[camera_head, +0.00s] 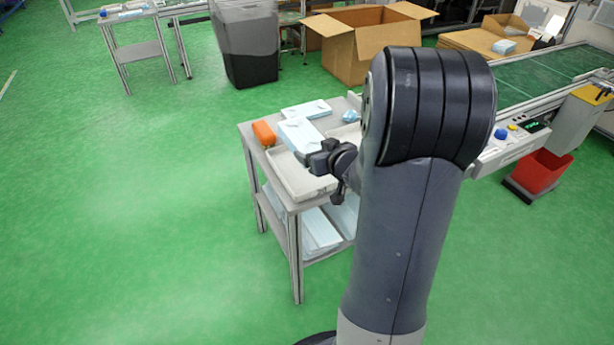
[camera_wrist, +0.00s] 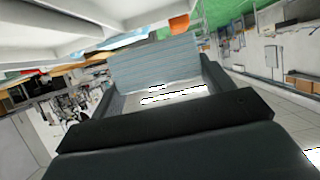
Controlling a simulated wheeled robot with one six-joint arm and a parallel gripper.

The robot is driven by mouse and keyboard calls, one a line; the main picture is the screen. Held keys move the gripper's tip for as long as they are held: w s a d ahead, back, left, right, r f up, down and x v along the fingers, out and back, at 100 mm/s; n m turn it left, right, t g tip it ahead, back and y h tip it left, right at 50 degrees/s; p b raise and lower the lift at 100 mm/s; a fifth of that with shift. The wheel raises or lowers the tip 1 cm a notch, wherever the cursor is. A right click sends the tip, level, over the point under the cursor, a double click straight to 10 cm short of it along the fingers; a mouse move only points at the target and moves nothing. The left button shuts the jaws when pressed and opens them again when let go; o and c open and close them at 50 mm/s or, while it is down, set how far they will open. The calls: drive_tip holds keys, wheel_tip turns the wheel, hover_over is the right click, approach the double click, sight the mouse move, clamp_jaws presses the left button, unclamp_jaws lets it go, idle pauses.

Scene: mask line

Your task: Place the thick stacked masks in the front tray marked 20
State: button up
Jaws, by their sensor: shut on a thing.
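A thick stack of light blue masks (camera_head: 298,135) is at the end of my gripper (camera_head: 312,160), over the small table. In the wrist view the stack (camera_wrist: 152,66) sits between the two dark fingers of my gripper (camera_wrist: 158,92), its layered edge facing the camera. My gripper is shut on it. A pale shallow tray (camera_head: 284,176) lies on the near part of the table, below and beside my gripper. A small mark shows at its near edge but is too small to read. Whether the stack touches the tray or table cannot be told.
An orange object (camera_head: 264,133) stands at the table's left edge. Another light blue mask pile (camera_head: 306,110) lies farther back. The lower shelf holds more blue stacks (camera_head: 318,229). A conveyor (camera_head: 545,75) runs at the right. The green floor left of the table is clear.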

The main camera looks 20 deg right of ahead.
sight(316, 187)
wheel_tip(316, 187, down, 9)
drive_tip(key=b, duration=0.3)
drive_tip(key=shift+r+b, duration=0.1)
drive_tip(key=shift+b, duration=0.3)
drive_tip(key=shift+r, duration=0.1)
drive_tip(key=o, duration=0.5)
drive_tip(key=shift+f, duration=0.2)
drive_tip(key=o, duration=0.5)
drive_tip(key=shift+r, duration=0.1)
drive_tip(key=shift+r, duration=0.2)
drive_tip(key=p+v, duration=0.3)
drive_tip(key=v, duration=0.9)
drive_tip(key=shift+p, duration=0.35)
